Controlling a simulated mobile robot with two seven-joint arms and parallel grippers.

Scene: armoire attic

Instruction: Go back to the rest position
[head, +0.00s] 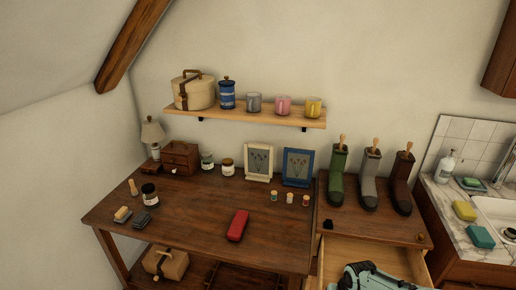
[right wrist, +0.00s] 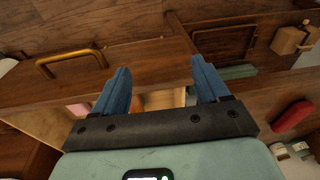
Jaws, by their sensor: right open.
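My right gripper (right wrist: 160,78) is open in the right wrist view, its two blue fingers apart with nothing held between them. It is near the open wooden drawer, whose brass handle (right wrist: 66,62) is left of the fingers. In the head view, a pale teal part of my right arm shows at the bottom edge, in front of the open drawer (head: 350,250); the fingertips are hidden there. My left gripper is in neither view.
The wooden table (head: 190,228) holds a red case (head: 238,225), brushes, jars and two picture frames. Boots (head: 370,180) stand on the cabinet above the drawer. A wall shelf (head: 245,116) holds mugs. A sink counter (head: 470,222) is at right.

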